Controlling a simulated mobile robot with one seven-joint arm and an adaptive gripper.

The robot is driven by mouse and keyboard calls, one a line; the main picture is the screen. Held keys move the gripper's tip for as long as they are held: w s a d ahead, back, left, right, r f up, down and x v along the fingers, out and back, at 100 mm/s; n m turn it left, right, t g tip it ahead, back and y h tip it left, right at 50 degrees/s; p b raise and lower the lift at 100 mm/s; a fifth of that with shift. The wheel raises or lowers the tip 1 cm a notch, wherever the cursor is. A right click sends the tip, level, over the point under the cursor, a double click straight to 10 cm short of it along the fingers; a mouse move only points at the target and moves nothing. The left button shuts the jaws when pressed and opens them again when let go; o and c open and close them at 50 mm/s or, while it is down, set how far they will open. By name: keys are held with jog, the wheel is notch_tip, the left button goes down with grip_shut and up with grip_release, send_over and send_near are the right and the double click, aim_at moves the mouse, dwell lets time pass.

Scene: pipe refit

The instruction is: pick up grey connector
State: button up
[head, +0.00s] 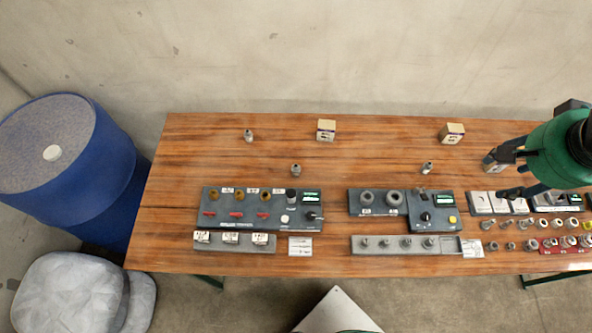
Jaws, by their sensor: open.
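Several small grey fittings stand on the wooden table (180,190) in the head view, and I cannot tell which one is the grey connector. One grey fitting (249,135) stands at the back left, another (295,169) behind the left panel, and a third (427,168) behind the middle panel. My gripper (499,178) is at the right, above the table, with its dark fingers apart. It is to the right of these three fittings. Nothing clear shows between its fingers. My arm hides part of the table's right end.
The left panel (232,219) and middle panel (373,210) carry knobs and displays. Grey racks lie in front of them. Two small boxes (326,130) (452,134) stand at the back. Several rings and fittings crowd the right front. A blue barrel (60,160) stands left of the table.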

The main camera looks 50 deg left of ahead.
jog(key=w+a+f+g, duration=0.1)
jog(key=w+a+f, duration=0.15)
jog(key=a, duration=0.45)
jog(key=w+a+f, duration=0.2)
jog(key=a+f, duration=0.2)
jog(key=a, duration=0.2)
jog(key=m+g+h, duration=0.1)
jog(key=g, duration=0.2)
send_over(297, 165)
notch_tip(297, 165, down, 31)
jog(key=shift+a+b, duration=0.1)
jog(key=shift+b, duration=0.25)
jog(key=shift+f, duration=0.2)
notch_tip(297, 165, down, 8)
jog(key=shift+f+b, duration=0.15)
jog(key=shift+b, duration=0.2)
jog(key=shift+f, duration=0.1)
